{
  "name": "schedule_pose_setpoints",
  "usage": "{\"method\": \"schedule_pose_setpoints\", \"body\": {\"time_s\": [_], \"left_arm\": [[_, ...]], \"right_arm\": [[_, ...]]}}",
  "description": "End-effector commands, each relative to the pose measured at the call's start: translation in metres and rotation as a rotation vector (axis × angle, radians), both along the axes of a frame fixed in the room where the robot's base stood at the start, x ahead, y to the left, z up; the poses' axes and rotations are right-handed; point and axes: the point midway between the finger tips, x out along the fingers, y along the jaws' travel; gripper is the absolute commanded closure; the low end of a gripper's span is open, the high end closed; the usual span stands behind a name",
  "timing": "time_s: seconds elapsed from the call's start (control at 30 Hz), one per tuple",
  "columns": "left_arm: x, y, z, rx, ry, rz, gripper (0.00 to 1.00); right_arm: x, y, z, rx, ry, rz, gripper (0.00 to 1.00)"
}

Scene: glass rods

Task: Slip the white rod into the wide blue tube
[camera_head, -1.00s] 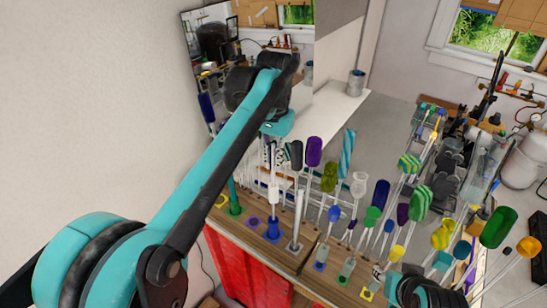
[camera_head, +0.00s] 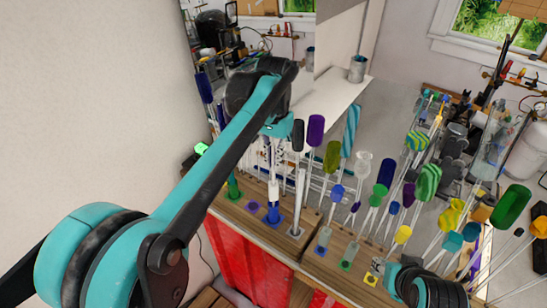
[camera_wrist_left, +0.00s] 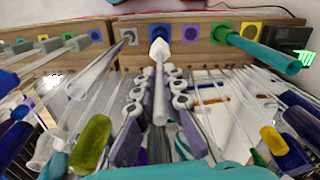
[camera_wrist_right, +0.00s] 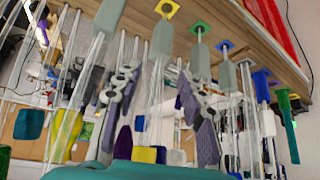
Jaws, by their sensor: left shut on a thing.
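My left gripper (camera_wrist_left: 158,110) is shut on the white rod, a clear stem with a white end (camera_wrist_left: 160,48). In the head view the arm partly hides this gripper (camera_head: 276,132), and the white end (camera_head: 273,188) hangs below it, white end down. The wide blue tube (camera_head: 273,214) stands in a blue square mount on the wooden rack. The white end is directly over the tube's mouth, roughly in line; I cannot tell whether it has entered. In the left wrist view the white end covers most of the tube. My right gripper (camera_wrist_right: 155,95) is open, its fingers apart.
The wooden rack (camera_head: 318,262) holds several more tubes and rods with coloured ends, crowding the right side.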

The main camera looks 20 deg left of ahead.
Motion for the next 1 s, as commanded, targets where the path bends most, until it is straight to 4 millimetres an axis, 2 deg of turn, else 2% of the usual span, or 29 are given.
{"method": "schedule_pose_setpoints", "body": {"time_s": [0.4,0.43,0.5,0.83,1.0], "left_arm": [[0.0,0.0,-0.003,0.0,0.0,0.0,1.0],[0.0,0.0,-0.003,0.0,0.0,0.0,0.84],[0.0,0.0,-0.003,0.0,0.0,0.0,0.68],[0.0,0.0,-0.001,0.0,0.0,0.0,0.68],[0.0,0.0,0.019,0.0,0.0,0.0,0.68]], "right_arm": [[0.0,0.0,-0.002,0.0,0.0,0.0,0.6],[0.0,0.0,-0.002,0.0,0.0,0.0,0.6],[0.0,0.0,-0.002,0.0,0.0,0.0,0.6],[0.0,0.0,-0.002,0.0,0.0,0.0,0.6],[0.0,0.0,-0.002,0.0,0.0,0.0,0.6]]}}
